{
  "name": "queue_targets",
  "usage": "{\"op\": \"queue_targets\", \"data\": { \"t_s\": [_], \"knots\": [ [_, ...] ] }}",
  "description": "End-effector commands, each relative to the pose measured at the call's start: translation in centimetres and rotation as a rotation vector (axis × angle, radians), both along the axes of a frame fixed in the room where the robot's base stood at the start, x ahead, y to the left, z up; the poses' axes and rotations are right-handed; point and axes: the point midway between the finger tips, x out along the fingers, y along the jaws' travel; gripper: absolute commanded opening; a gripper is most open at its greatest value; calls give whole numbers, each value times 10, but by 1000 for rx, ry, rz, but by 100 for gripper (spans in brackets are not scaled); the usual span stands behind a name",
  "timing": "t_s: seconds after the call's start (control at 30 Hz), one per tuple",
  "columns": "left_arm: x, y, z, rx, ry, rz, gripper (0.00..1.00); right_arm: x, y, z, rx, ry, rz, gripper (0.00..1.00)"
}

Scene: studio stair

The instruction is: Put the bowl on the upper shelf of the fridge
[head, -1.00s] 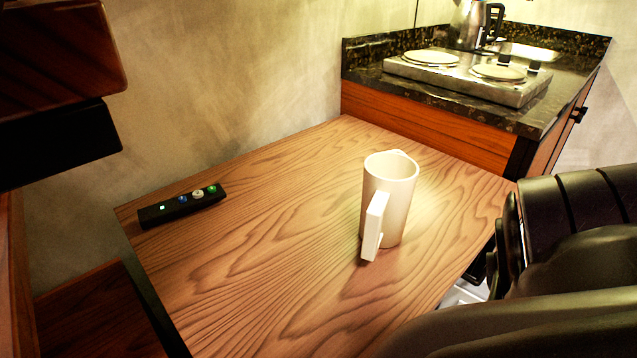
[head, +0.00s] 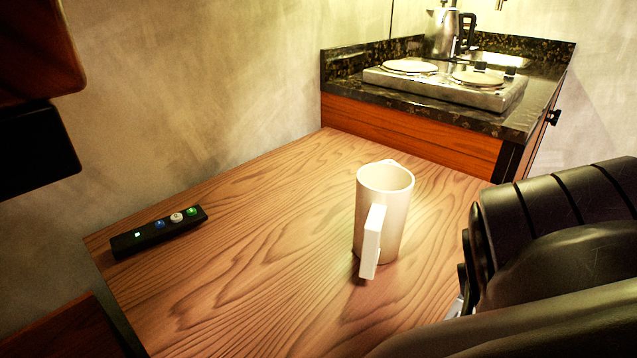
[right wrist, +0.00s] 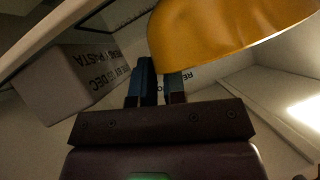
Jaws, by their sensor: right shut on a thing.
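In the right wrist view my right gripper (right wrist: 162,88) is shut on a yellow-orange bowl (right wrist: 215,30). Its fingers meet the bowl's lower left edge, and the bowl runs out of the top of the view. The bowl does not show in the head view. In the head view my right arm fills the lower right, and the right gripper itself is out of sight there. The left gripper is not in view. No fridge shelf can be made out with certainty.
A white mug (head: 384,212) stands on the wooden table (head: 230,270). A black remote (head: 158,232) lies near its left edge. A counter with a hot plate (head: 445,85) and kettle (head: 443,32) is behind. A lettered carton (right wrist: 70,80) sits left of the gripper in the right wrist view.

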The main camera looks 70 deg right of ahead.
Motion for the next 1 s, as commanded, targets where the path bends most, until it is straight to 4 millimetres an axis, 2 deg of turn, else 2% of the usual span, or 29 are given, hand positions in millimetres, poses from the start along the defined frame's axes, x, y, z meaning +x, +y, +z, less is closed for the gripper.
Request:
{"op": "queue_targets", "data": {
  "t_s": [0.1,0.13,0.3,0.57,0.7,1.0],
  "knots": [
    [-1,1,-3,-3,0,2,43,-1,0,-5,0,3,0,0],
    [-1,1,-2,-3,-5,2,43,-2,0,-5,-1,5,0,14],
    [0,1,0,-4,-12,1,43,-1,0,-4,0,3,0,37],
    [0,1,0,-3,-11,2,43,-1,0,-4,0,2,0,37],
    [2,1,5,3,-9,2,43,1,0,4,-1,-2,-1,37],
    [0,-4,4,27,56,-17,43,-38,3,31,0,-5,0,37]
  ]
}}
